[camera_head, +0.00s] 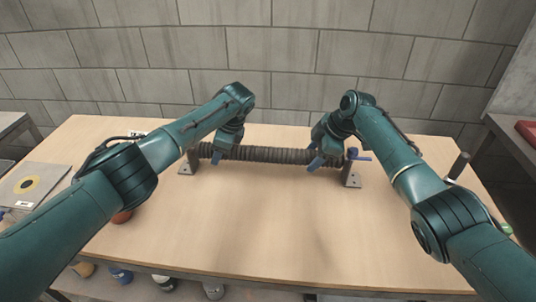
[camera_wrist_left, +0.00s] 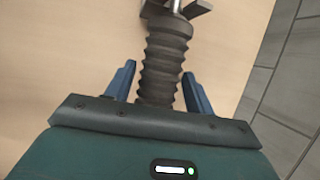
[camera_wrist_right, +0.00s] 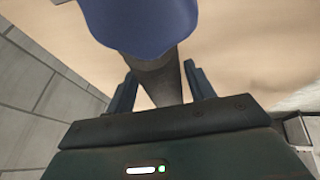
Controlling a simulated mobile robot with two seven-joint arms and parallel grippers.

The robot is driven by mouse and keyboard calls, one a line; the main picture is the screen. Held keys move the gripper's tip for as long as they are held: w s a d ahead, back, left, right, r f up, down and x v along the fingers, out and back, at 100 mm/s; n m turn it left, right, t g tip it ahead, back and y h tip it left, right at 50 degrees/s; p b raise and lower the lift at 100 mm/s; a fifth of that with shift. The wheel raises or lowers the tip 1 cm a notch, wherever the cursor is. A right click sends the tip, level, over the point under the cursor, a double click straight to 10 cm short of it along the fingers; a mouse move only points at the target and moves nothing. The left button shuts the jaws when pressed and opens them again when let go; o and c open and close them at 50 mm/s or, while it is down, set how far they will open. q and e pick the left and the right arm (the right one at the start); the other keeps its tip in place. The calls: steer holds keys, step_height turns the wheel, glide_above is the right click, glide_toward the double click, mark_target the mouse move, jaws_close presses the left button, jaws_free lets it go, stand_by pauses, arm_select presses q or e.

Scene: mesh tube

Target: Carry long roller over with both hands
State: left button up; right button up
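The long roller (camera_head: 270,154) is dark and ribbed, and lies across the table between two end brackets. My left gripper (camera_head: 217,153) is at its left end; in the left wrist view the roller (camera_wrist_left: 165,60) runs between the two blue fingers with gaps at both sides. My right gripper (camera_head: 322,157) is near its right end; in the right wrist view the dark roller (camera_wrist_right: 162,82) lies between the open fingers, partly hidden by a large blue part (camera_wrist_right: 150,22). A blue handle (camera_head: 357,155) shows at the right bracket.
The left bracket (camera_head: 188,163) and right bracket (camera_head: 351,174) stand on the wooden table (camera_head: 270,225). The table front is clear. A block wall is behind.

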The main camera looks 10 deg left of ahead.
arm_select(q)
jaws_close()
arm_select(e)
jaws_close()
